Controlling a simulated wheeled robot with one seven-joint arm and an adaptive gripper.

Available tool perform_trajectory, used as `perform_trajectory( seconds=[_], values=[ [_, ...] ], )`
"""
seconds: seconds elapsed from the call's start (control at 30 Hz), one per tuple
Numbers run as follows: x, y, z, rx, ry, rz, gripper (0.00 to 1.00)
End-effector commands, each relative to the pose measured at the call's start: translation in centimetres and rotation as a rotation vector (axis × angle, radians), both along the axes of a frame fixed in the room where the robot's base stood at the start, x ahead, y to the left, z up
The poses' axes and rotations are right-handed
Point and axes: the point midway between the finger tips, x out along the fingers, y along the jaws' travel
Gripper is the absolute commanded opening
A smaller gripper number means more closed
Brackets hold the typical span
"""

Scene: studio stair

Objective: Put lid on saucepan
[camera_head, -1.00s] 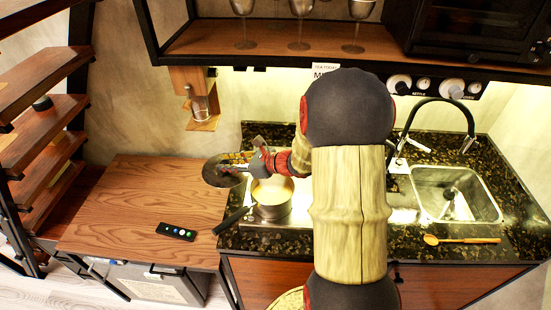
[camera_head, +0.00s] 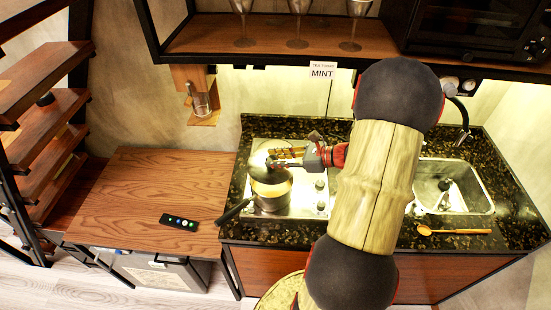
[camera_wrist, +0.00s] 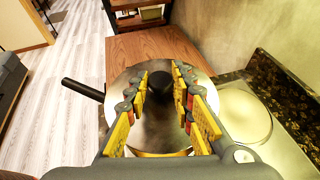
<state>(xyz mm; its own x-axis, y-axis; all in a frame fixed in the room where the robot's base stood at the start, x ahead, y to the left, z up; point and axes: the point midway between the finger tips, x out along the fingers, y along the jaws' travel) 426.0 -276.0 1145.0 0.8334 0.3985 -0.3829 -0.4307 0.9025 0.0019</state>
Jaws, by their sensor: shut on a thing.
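The saucepan (camera_head: 272,194) stands on the cooktop with its black handle pointing to the front left. In the wrist view its handle (camera_wrist: 83,89) sticks out to the left. The shiny round lid (camera_head: 262,165) is over the back left part of the pan's opening. In the wrist view the lid (camera_wrist: 133,97) hides most of the pan, with its dark knob between my fingers. My gripper (camera_head: 285,157) comes in from the right and is shut on the lid's knob; its fingertips show in the wrist view (camera_wrist: 168,82). I cannot tell whether the lid touches the rim.
A bare round hotplate (camera_wrist: 243,113) lies beside the pan. The wooden counter (camera_head: 150,200) to the left holds only a black remote (camera_head: 179,222). A sink (camera_head: 455,190) and a wooden spoon (camera_head: 455,231) are at the right. A shelf (camera_head: 260,35) with glasses hangs above.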

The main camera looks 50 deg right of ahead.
Motion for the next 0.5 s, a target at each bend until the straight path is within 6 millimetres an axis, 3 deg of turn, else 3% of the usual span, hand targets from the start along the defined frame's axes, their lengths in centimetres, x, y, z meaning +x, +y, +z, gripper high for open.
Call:
perform_trajectory(
  seconds=[0.13, 0.5],
  values=[
    [-0.1, -0.1, 0.1, 0.004, 0.002, 0.000, 0.00],
    [0.0, -0.1, -3.0, 0.005, 0.002, 0.000, 0.00]
  ],
)
